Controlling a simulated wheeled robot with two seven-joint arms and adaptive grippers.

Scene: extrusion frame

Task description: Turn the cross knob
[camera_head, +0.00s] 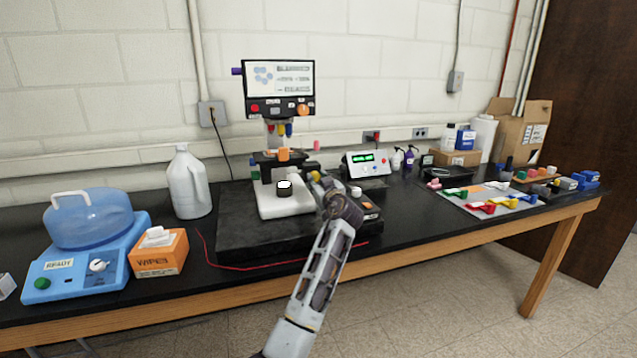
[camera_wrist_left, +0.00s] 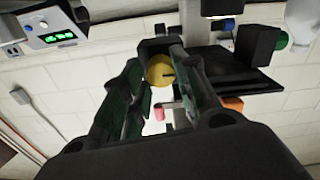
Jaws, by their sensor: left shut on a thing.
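My left gripper (camera_head: 318,180) is at the right side of the microscope-like instrument (camera_head: 270,198) on the bench. In the left wrist view the gripper's two dark fingers (camera_wrist_left: 158,82) stand on either side of a yellow round knob (camera_wrist_left: 159,70), shut on it. A bit of the yellow knob (camera_head: 315,176) also shows at the fingertips in the head view. Its cross shape cannot be made out, since the fingers cover its sides. My right gripper is not in view.
The instrument carries a screen panel (camera_head: 279,88) above and stands on a dark slab (camera_head: 235,225). A white meter (camera_head: 367,162) is to its right, a white jug (camera_head: 188,185) to its left. A red wire (camera_head: 225,266) lies along the front of the bench.

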